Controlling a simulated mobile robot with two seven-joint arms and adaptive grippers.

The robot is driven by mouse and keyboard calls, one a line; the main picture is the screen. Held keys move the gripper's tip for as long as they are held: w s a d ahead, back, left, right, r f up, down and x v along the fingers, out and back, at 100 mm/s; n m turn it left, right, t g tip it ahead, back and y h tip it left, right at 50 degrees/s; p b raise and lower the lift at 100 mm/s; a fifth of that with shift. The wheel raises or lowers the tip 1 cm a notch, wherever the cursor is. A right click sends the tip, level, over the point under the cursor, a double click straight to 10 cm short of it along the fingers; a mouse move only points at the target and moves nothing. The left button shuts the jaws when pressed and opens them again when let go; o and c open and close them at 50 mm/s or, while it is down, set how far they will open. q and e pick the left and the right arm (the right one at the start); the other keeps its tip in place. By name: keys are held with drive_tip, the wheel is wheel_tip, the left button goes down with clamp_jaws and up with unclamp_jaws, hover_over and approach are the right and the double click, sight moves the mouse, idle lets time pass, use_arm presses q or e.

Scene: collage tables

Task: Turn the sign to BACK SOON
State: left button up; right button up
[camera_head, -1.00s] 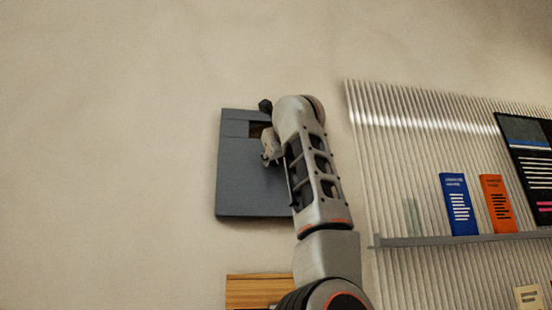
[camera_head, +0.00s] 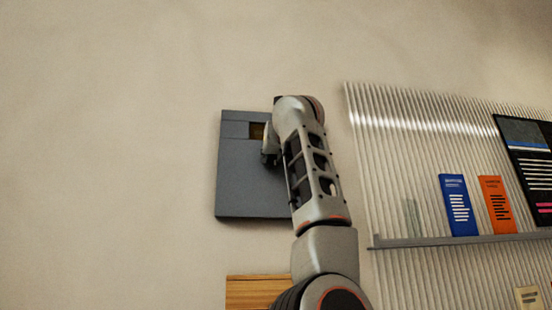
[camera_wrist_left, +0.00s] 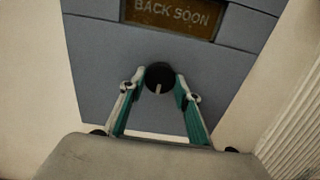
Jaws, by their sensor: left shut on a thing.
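The sign (camera_head: 240,185) is a grey-blue panel on the wall, left of centre in the head view; my left arm covers its right part. Its window (camera_wrist_left: 172,17) reads BACK SOON in the left wrist view. Below the window is a round black knob (camera_wrist_left: 160,77) with a pale pointer mark. My left gripper (camera_wrist_left: 159,84) is shut on the knob, one finger on each side. In the head view the left gripper (camera_head: 269,145) is partly hidden by my wrist, and the knob is hidden. My right gripper is not in view.
A ribbed panel (camera_head: 400,180) with a shelf (camera_head: 460,239) stands to the right, holding a blue booklet (camera_head: 458,205) and an orange booklet (camera_head: 496,204). A wooden piece (camera_head: 252,291) is below the sign. The wall to the left is bare.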

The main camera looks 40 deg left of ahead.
use_arm(q)
drive_tip(key=o, duration=1.1)
